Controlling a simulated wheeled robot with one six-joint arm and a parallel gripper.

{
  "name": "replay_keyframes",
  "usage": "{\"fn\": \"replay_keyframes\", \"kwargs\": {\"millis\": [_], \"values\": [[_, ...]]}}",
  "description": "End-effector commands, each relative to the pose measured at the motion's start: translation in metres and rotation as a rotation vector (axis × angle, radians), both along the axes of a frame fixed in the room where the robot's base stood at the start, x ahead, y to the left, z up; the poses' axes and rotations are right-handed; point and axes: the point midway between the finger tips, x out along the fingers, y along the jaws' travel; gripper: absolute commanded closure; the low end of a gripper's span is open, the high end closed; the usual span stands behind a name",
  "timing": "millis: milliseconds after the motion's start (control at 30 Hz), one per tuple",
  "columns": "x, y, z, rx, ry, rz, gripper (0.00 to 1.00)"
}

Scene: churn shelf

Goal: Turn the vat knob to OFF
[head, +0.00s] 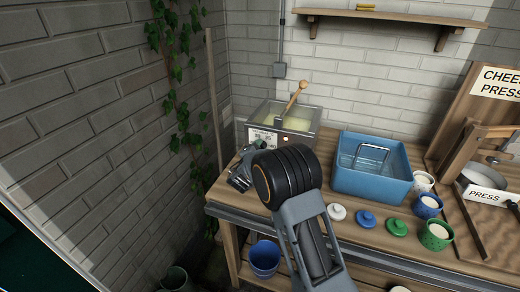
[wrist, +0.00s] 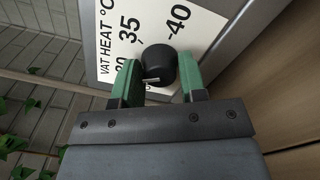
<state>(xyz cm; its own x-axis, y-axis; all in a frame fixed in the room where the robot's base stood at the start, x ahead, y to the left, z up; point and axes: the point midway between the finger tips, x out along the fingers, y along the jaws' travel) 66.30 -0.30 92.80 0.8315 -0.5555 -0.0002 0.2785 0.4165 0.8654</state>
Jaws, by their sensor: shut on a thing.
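The black round knob (wrist: 158,60) sits on this label. A short white mark on the knob points toward the left of the wrist view. My gripper (wrist: 159,72) has its green fingers on either side of the knob, shut on it. In the head view my gripper (head: 241,168) is at the vat's front, and my arm hides the knob. No OFF marking is visible.
A wooden-handled tool (head: 296,97) stands in the vat. A blue basin (head: 371,183) is to the right, with small cups and lids in front of it. A brick wall with ivy (head: 178,75) and a pole (head: 213,95) are close on the left.

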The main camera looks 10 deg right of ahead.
Motion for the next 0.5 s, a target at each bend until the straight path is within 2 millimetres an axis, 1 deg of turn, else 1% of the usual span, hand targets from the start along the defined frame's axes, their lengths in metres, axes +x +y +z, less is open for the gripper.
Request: {"fn": "replay_keyframes", "kwargs": {"millis": [33, 100, 333, 500], "values": [[0.0, 0.0, 0.0001, 0.0, 0.0, 0.0, 0.78], [-0.0001, 0.0001, 0.0002, 0.0, 0.0, 0.0, 0.85], [0.0, 0.0001, -0.0003, -0.018, 0.011, 0.001, 0.85], [0.0, 0.0001, -0.0011, -0.084, 0.053, 0.0, 0.85]]}}
